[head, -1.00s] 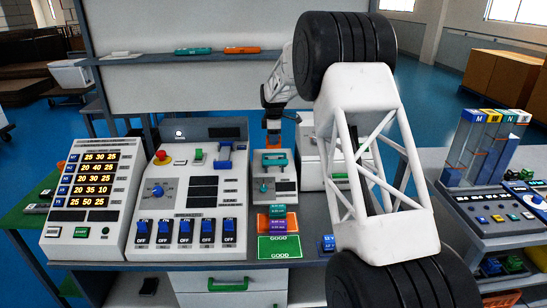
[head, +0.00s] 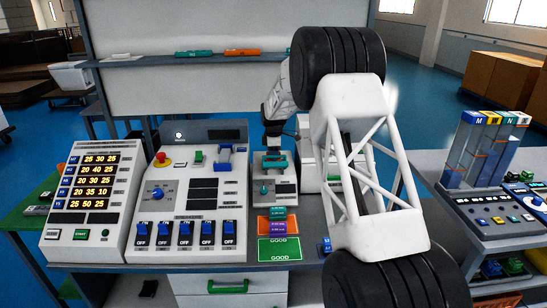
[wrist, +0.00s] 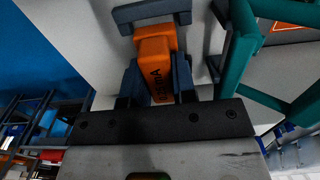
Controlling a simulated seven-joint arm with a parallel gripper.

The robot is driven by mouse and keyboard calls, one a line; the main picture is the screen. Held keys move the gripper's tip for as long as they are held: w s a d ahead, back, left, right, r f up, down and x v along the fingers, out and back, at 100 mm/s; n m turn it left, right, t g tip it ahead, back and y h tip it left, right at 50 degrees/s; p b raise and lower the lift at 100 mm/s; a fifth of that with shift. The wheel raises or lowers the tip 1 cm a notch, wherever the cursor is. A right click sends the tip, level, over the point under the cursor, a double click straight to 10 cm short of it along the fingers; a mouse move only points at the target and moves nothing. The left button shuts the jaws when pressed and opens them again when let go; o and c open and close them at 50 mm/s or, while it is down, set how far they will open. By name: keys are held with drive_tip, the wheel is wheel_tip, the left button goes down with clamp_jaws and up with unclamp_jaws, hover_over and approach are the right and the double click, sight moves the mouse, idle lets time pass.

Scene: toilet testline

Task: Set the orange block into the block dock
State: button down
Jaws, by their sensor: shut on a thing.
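The orange block (wrist: 154,50), with dark lettering on its side, is between the fingers of my gripper (wrist: 158,84) in the wrist view. My gripper is shut on it. A blue-grey bracket (wrist: 152,11) lies around the block's far end and seems to be the block dock; I cannot tell whether the block is seated or above it. In the head view my gripper (head: 273,145) is low over the back of a small grey console (head: 287,187) with a teal handle. The block is largely hidden there.
A teal frame (wrist: 250,55) stands close to the right of the block in the wrist view. A breaker panel (head: 190,205) is left of the small console. Coloured tags and a green GOOD card (head: 279,250) lie in front. My white arm link covers the right side.

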drive_tip(key=shift+f, duration=0.55)
drive_tip(key=shift+f, duration=0.15)
drive_tip(key=c, duration=0.9)
unclamp_jaws()
wheel_tip(320, 180, up, 12)
drive_tip(key=shift+r, duration=0.15)
drive_tip(key=shift+s+r, duration=0.1)
idle(0.4)
